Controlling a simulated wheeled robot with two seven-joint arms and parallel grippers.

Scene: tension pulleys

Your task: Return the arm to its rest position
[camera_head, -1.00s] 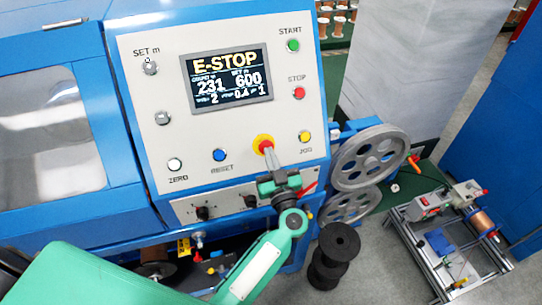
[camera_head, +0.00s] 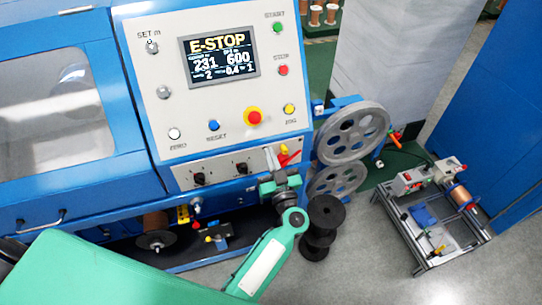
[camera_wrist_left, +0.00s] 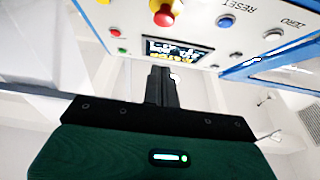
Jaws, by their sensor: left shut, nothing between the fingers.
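My left gripper (camera_head: 272,158) is shut and empty in the head view, in front of the lower right part of the control panel (camera_head: 150,105). Its shut fingers also show in the left wrist view (camera_wrist_left: 161,88). The red emergency stop button (camera_head: 253,117) on its yellow ring is above the fingertips, apart from them. It shows at the top of the left wrist view (camera_wrist_left: 163,14). The panel's screen (camera_head: 219,58) reads E-STOP, with 231 and 600. My green left arm comes in from the lower left. My right gripper is not in view.
Two grey pulley wheels (camera_head: 352,134) stand right of the panel. Black spools (camera_head: 322,222) are stacked on the floor close to my left wrist. A metal-framed bench device (camera_head: 432,213) stands at the right. Grey floor (camera_head: 365,250) is free between them.

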